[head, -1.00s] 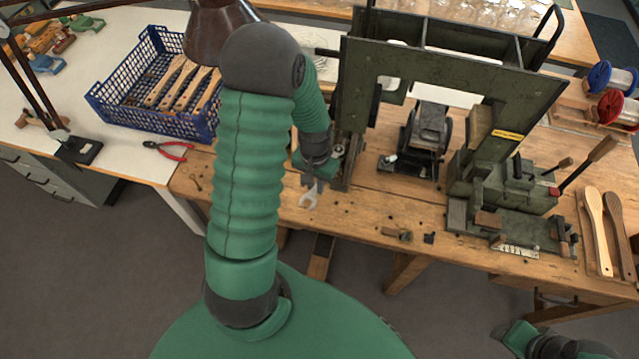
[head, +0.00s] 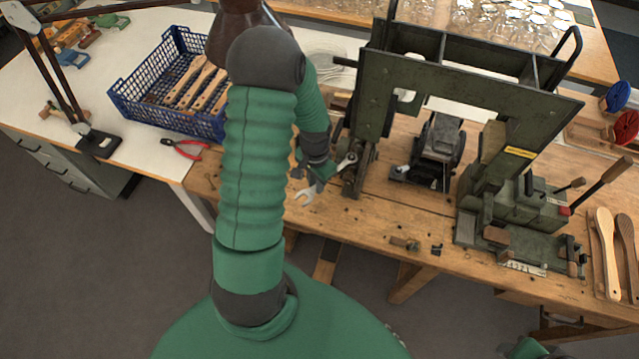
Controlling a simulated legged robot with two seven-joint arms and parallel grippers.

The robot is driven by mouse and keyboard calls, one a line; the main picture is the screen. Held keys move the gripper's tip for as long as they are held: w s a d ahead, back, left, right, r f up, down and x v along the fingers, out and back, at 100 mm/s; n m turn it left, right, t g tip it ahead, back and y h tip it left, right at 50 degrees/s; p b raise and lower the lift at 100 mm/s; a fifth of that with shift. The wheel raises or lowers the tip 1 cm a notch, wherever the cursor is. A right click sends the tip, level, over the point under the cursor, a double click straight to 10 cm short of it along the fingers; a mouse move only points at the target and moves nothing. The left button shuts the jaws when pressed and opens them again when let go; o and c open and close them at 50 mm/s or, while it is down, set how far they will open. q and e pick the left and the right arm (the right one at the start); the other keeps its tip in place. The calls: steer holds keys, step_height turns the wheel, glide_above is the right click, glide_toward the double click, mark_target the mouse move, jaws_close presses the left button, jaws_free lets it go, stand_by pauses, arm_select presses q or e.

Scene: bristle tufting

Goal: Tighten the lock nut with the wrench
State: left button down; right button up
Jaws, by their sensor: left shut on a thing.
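My left gripper (head: 321,172) is shut on the steel wrench (head: 304,196). Its open-jaw end points toward the lower left, over the front edge of the bench. The wrench's other end (head: 347,159) reaches up and right to the left foot of the dark green machine (head: 372,92). I cannot tell whether that end sits around the lock nut or only beside it; the nut itself is not distinguishable. My left forearm covers part of the bench left of the wrench. My right gripper is not in view; only a bit of green shows at the bottom right edge.
A blue crate (head: 122,100) with wooden handles and red pliers (head: 188,149) are left of my arm. A green clamp fixture with a lever (head: 603,186) and wooden brush bodies (head: 607,250) are at right. Small parts (head: 405,243) lie near the bench front, which is otherwise mostly clear.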

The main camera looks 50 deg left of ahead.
arm_select(q)
steer(key=shift+a+m+p, duration=0.45)
steer(key=shift+a+m, duration=0.45)
steer(key=shift+a, duration=0.35)
steer(key=shift+d, duration=0.15)
steer(key=shift+d+n, duration=0.7)
steer(key=shift+d, duration=0.1)
steer(key=shift+r, duration=0.1)
steer(key=shift+r+p, duration=2.85)
steer(key=shift+r, duration=0.1)
steer(key=shift+f, duration=0.1)
